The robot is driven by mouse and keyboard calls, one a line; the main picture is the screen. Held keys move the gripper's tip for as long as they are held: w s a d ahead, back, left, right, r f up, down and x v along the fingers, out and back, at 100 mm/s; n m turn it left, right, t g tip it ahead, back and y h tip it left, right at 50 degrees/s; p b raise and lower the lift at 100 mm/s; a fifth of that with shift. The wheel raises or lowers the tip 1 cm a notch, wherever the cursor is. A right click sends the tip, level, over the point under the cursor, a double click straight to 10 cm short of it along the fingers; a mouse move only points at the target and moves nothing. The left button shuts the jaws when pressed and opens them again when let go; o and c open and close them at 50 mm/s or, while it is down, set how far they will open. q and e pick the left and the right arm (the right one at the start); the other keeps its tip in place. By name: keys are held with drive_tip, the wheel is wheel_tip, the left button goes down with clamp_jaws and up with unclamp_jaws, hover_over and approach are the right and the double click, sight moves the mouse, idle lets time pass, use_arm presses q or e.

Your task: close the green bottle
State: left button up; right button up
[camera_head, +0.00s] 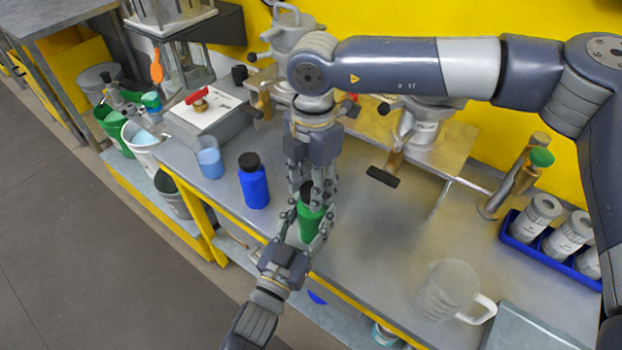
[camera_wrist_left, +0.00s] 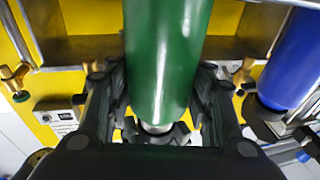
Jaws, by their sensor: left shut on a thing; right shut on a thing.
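The green bottle (camera_head: 308,224) is upright at the front edge of the workbench, partly hidden by gripper fingers. My left gripper (camera_head: 304,228) reaches up from the bottom of the head view and is shut around the bottle's body. The bottle's green side (camera_wrist_left: 163,55) fills the middle of the left wrist view, between the fingers (camera_wrist_left: 160,112). My right gripper (camera_head: 314,190) points down from above and is shut on the black cap (camera_head: 307,188) at the bottle's top. The fingers cover much of the cap, so I cannot tell whether it is seated on the neck.
A blue bottle (camera_head: 253,184) with a black cap stands left of the grippers and shows in the left wrist view (camera_wrist_left: 298,62). A blue cup (camera_head: 210,162) is further left. A clear jug (camera_head: 448,290) and a blue tray (camera_head: 524,234) are to the right. The middle bench is clear.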

drive_tip(key=shift+f, duration=0.55)
idle(0.4)
drive_tip(key=m, duration=0.5)
drive_tip(key=shift+w+m, duration=0.1)
drive_tip(key=shift+m, duration=0.2)
drive_tip(key=m, duration=0.4)
drive_tip(key=o, duration=0.7)
